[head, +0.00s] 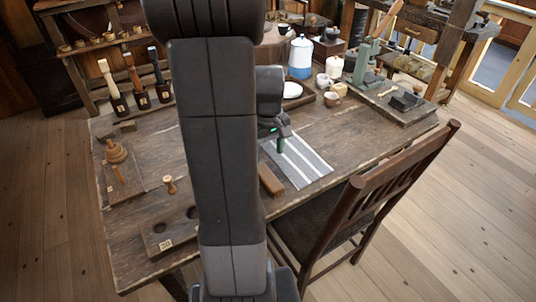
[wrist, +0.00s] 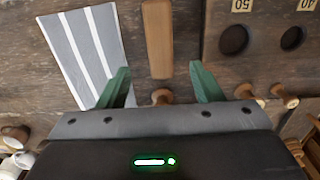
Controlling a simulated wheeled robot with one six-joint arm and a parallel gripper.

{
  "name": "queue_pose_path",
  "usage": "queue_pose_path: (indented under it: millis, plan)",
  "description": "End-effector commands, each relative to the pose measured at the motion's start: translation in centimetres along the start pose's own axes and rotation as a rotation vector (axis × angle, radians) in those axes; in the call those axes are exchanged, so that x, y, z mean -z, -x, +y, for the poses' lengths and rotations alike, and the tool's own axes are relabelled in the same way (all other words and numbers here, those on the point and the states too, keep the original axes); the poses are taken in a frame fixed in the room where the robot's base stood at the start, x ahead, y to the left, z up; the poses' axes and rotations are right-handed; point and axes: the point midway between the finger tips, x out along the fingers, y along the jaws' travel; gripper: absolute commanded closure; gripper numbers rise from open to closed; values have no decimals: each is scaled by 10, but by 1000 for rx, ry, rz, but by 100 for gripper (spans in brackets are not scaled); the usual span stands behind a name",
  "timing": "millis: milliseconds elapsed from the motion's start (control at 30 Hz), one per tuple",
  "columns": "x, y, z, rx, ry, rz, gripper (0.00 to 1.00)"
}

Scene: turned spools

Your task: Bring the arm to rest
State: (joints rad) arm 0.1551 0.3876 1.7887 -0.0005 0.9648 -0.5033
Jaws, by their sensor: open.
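My gripper (wrist: 159,68) is open, with its two green fingers spread wide in the wrist view. A small turned wooden spool (wrist: 162,97) shows between the fingers, its lower part hidden by the gripper body. I cannot tell how far below the fingers it is, and nothing looks clamped. In the head view my gripper (head: 280,145) hangs over the table (head: 335,130) near the striped cloth (head: 298,160), partly hidden by my arm. Another spool (head: 170,184) stands on the left of the table. More spools (wrist: 284,96) show at the right of the wrist view.
A wooden block (head: 270,180) lies beside the cloth; a board with holes (head: 170,232) lies at the front left. A stacked turned piece (head: 115,152) is at the left. A chair (head: 350,200) stands against the right front edge. A blue-and-white canister (head: 300,58) is at the back.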

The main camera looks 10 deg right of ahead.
Motion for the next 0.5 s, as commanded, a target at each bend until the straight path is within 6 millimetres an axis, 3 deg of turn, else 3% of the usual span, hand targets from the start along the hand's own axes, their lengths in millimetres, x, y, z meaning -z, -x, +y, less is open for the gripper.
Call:
queue_pose_path:
  millis: [267,500]
  plan:
    - [0,-3,0,0,0,-1,40]
    - [-1,-33,0,3,0,-5,40]
